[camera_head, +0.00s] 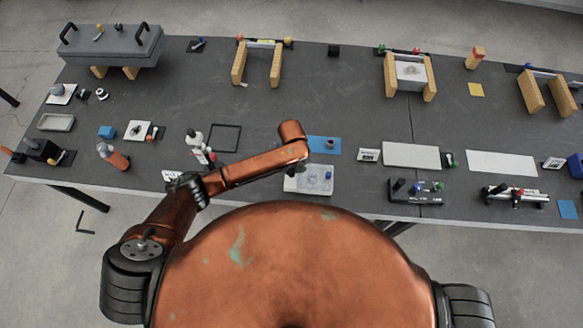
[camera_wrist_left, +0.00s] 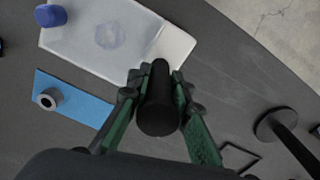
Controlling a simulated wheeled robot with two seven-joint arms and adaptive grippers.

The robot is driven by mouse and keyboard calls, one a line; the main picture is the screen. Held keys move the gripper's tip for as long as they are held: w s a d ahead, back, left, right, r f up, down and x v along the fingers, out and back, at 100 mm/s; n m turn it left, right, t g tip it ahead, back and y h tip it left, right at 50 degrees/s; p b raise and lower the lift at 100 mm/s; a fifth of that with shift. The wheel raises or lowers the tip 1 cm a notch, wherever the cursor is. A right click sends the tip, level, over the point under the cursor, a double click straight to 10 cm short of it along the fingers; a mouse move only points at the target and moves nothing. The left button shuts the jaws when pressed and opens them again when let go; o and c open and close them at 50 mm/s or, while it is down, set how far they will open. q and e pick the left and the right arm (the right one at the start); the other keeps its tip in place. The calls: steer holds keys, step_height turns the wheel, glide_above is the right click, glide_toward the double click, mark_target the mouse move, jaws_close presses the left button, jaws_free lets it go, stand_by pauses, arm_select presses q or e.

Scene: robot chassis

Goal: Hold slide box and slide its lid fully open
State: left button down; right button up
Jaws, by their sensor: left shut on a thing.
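The slide box (camera_head: 305,186) is a pale flat box at the table's near edge. A blue knob (camera_head: 328,175) stands on its right part. The left wrist view shows its greyish top (camera_wrist_left: 112,38) with a faint round mark, a whiter end (camera_wrist_left: 172,47) and the blue knob (camera_wrist_left: 50,15). My left gripper (camera_head: 293,168) is at the box's left end. In the left wrist view its green-and-black fingers (camera_wrist_left: 157,82) are shut on a black upright cylindrical handle (camera_wrist_left: 157,112) at the whiter end. The handle's foot is partly hidden. My right gripper is out of view.
A blue square with a grey ring (camera_head: 325,144) lies just behind the box. A black frame (camera_head: 224,138) and a white bottle (camera_head: 195,140) are to the left. A pale board (camera_head: 411,155) and a black fixture (camera_head: 415,192) are to the right.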

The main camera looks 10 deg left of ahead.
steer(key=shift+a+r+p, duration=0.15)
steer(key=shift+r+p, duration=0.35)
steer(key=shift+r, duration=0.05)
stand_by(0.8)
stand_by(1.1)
